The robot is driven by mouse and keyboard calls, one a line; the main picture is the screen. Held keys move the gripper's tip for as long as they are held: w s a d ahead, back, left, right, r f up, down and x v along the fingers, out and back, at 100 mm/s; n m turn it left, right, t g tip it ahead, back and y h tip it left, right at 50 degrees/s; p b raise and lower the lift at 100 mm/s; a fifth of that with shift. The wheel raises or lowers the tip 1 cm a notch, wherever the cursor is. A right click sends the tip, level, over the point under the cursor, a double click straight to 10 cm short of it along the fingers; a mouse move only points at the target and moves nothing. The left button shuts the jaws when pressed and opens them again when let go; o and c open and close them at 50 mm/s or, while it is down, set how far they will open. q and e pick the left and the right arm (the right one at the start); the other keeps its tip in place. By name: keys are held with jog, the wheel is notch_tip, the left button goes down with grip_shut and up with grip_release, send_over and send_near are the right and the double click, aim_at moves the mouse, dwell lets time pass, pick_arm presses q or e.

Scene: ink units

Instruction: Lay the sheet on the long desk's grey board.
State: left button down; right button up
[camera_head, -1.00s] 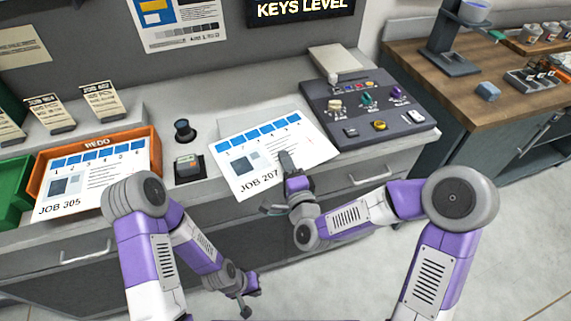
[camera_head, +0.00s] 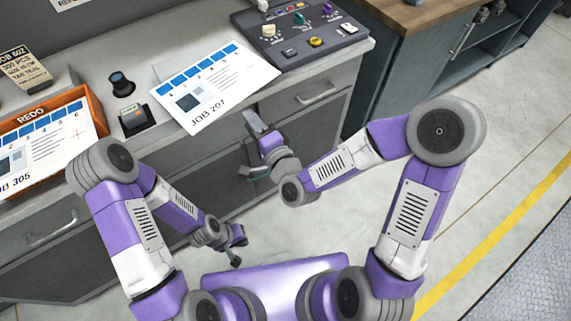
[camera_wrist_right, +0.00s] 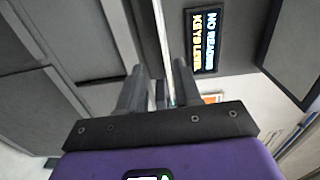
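The white sheet marked JOB 207 (camera_head: 215,85), with a row of blue squares, lies on the long desk. Its lower corner reaches past the desk's front edge. A paler grey patch, perhaps the grey board (camera_head: 172,67), shows at its upper left; the sheet hides the rest. My right gripper (camera_head: 251,122) is just in front of the desk, below the sheet's lower right edge, seemingly apart from it. In the right wrist view its fingers (camera_wrist_right: 158,90) are spread, with a thin pale edge beyond the gap. My left gripper (camera_head: 238,249) hangs low before the drawers, empty, its fingers apart.
An orange REDO tray (camera_head: 90,105) holding a JOB 305 sheet (camera_head: 42,150) stands left. A black knob (camera_head: 121,84) and small dark box (camera_head: 136,119) sit between. A dark control panel (camera_head: 300,40) stands right of the sheet. The floor at right is clear.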

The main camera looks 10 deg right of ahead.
jog(key=s+d+f+n+g+h, duration=0.1)
jog(key=s+d+f+n+g, duration=0.15)
jog(key=f, duration=0.55)
jog(key=s+d+f+n+g, duration=0.1)
jog(key=f+g, duration=0.2)
jog(key=f, duration=0.5)
jog(key=s+d+f+n+g+h, duration=0.1)
jog(key=s+f+n+g, duration=0.15)
jog(key=f, duration=0.55)
jog(key=s+d+f+n+g+h, duration=0.1)
jog(key=s+d+f+n+g, duration=0.3)
jog(key=s+f+g, duration=0.3)
jog(key=s+d+f, duration=0.1)
jog(key=s+f, duration=0.3)
jog(key=s, duration=0.1)
jog(key=shift+s+d+f+g, duration=0.3)
jog(key=shift+s+g, duration=0.05)
jog(key=shift+g, duration=0.05)
